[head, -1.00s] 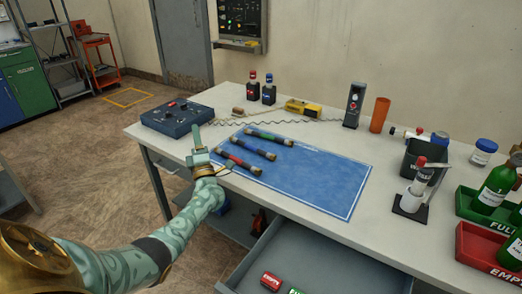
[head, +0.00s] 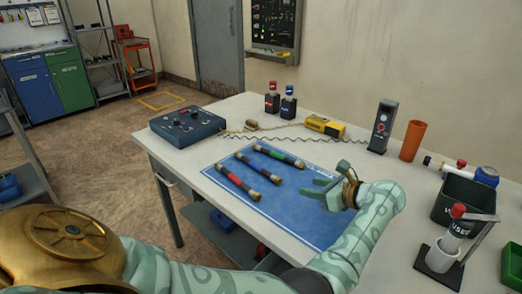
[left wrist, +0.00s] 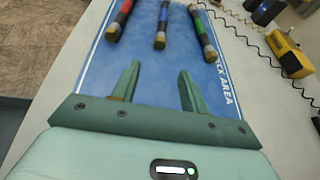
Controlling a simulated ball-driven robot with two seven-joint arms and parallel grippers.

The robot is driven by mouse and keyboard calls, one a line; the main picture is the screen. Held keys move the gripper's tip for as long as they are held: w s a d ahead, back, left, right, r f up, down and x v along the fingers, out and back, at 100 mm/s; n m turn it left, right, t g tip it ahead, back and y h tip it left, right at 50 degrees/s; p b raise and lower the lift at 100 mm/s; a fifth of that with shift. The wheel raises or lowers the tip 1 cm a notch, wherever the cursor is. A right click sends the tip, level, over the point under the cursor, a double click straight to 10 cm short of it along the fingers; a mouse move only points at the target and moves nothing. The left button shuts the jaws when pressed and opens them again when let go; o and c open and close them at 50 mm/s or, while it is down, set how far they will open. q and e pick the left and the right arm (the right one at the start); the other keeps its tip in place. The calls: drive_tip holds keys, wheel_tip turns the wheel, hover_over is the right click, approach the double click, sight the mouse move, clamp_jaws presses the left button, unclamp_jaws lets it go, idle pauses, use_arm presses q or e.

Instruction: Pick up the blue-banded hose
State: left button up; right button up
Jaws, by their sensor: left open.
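The blue-banded hose (head: 258,169) lies on the blue mat (head: 300,222), between the red-banded hose (head: 238,182) and the green-banded hose (head: 277,156). All three are short dark tubes with tan ends, lying roughly parallel and apart. My left gripper (head: 318,186) is open and empty over the mat, to the right of the hoses and apart from them. In the left wrist view, the blue-banded hose (left wrist: 162,24) lies beyond the gap between my open fingers (left wrist: 159,72), with its near end toward them. My right gripper is not in view.
A blue control box (head: 187,124) stands at the table's left corner. Two small bottles, a yellow device (head: 325,125) with a coiled cord, a dark grey device (head: 382,126) and an orange cylinder (head: 412,141) stand along the back. A dark bin (head: 462,200) stands at the right.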

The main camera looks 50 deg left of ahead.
use_arm(q)
drive_tip(key=b, duration=0.1)
approach(280, 179)
drive_tip(key=x, duration=0.4)
drive_tip(key=shift+d+f, duration=0.15)
drive_tip(key=shift+f, duration=0.2)
drive_tip(key=x, duration=0.4)
drive_tip(key=b+x, duration=0.1)
drive_tip(key=x, duration=0.1)
drive_tip(key=shift+a+r, duration=0.2)
drive_tip(key=shift+r, duration=0.05)
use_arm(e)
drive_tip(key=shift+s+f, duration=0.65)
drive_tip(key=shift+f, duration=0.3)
use_arm(q)
drive_tip(key=shift+r, duration=0.1)
drive_tip(key=shift+c, duration=0.2)
clamp_jaws()
